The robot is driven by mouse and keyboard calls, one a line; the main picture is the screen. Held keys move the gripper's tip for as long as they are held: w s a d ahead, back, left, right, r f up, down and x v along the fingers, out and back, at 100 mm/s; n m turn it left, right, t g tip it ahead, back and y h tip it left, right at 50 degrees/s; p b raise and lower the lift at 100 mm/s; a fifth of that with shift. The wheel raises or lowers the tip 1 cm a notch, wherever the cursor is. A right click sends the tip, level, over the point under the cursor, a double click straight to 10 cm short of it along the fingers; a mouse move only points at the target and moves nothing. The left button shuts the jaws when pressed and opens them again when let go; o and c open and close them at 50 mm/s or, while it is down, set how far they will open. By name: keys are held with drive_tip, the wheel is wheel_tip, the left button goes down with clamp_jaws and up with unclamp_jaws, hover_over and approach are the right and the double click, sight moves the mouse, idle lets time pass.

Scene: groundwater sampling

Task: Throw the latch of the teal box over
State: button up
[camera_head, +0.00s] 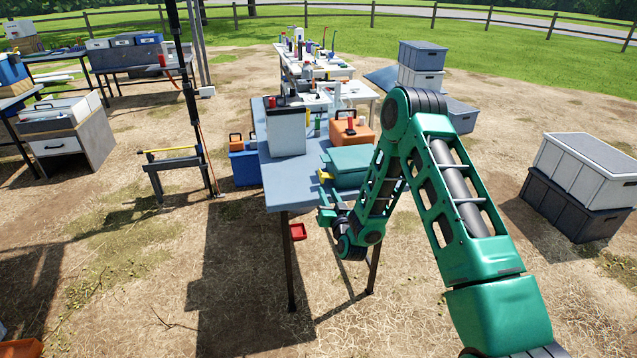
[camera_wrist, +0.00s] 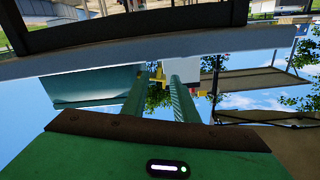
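The teal box (camera_head: 352,160) sits at the right front part of the blue-grey table, lid down. Its yellow latch (camera_head: 325,175) shows at the box's left side. In the wrist view, which looks upside down, the teal box (camera_wrist: 92,88) is left of my fingers and a small yellow part (camera_wrist: 157,73), likely the latch, shows between the fingertips. My gripper (camera_wrist: 157,82) has its two green fingers apart, with nothing visibly clamped. In the head view my gripper is low beside the latch, partly hidden by my wrist. I cannot tell whether a finger touches the latch.
The table (camera_head: 300,186) also holds a white-and-grey container (camera_head: 286,132) left of the teal box and an orange case (camera_head: 352,133) behind it. Bare ground lies in front.

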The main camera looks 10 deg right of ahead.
sight(323, 183)
drive_tip(key=w, duration=1)
drive_tip(key=shift+d, duration=0.1)
